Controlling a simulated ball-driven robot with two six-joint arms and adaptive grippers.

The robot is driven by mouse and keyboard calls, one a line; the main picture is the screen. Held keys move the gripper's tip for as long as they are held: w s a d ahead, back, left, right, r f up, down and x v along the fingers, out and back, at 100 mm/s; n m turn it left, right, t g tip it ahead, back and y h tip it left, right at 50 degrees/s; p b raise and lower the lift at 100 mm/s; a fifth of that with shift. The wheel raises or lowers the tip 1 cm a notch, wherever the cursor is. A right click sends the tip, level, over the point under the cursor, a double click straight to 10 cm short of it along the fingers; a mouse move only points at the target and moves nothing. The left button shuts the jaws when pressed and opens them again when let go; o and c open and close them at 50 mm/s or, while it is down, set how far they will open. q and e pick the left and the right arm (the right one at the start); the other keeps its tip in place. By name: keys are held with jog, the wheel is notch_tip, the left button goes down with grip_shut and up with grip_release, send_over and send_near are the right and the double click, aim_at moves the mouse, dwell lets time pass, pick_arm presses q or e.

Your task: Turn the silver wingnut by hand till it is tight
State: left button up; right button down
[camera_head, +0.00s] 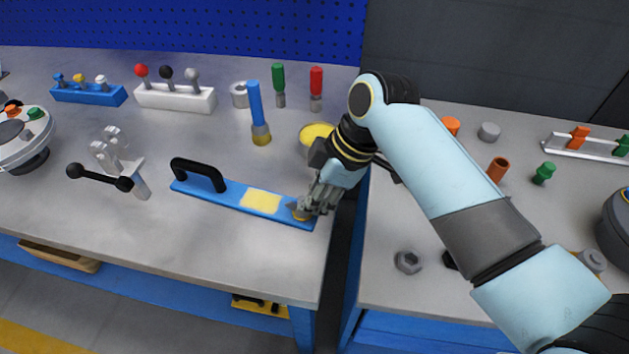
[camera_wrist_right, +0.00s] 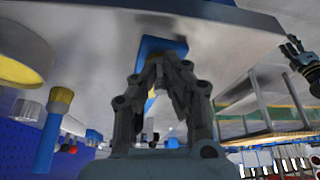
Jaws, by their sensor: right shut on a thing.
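My right gripper (camera_head: 318,203) reaches down to the right end of a flat blue plate (camera_head: 232,194) on the left bench. Its fingers are shut on a small silver winged piece (camera_head: 296,208), which looks like the wingnut. A brass-coloured round part shows under it. The fingers hide most of the wingnut, so I cannot tell how tightly it sits. The plate has a black handle (camera_head: 198,171) at its left end and a yellow patch. In the right wrist view my right gripper (camera_wrist_right: 163,85) has its fingers close together in front of the blue plate.
A yellow-topped round tin (camera_head: 316,133) and a blue-handled brush (camera_head: 257,115) stand behind the plate. A lever with black knobs (camera_head: 100,178) is to the left. A gap separates the two benches right of the plate. The bench front is clear.

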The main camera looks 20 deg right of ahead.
jog(key=shift+s+a+m+t+h+p, duration=0.1)
jog(key=shift+s+m+t+h+p, duration=0.15)
jog(key=shift+m+p, duration=0.9)
jog(key=shift+f, duration=0.1)
jog(key=c, duration=1.5)
grip_release()
jog(key=shift+w, duration=0.1)
jog(key=shift+o, duration=0.2)
jog(key=v, duration=1.2)
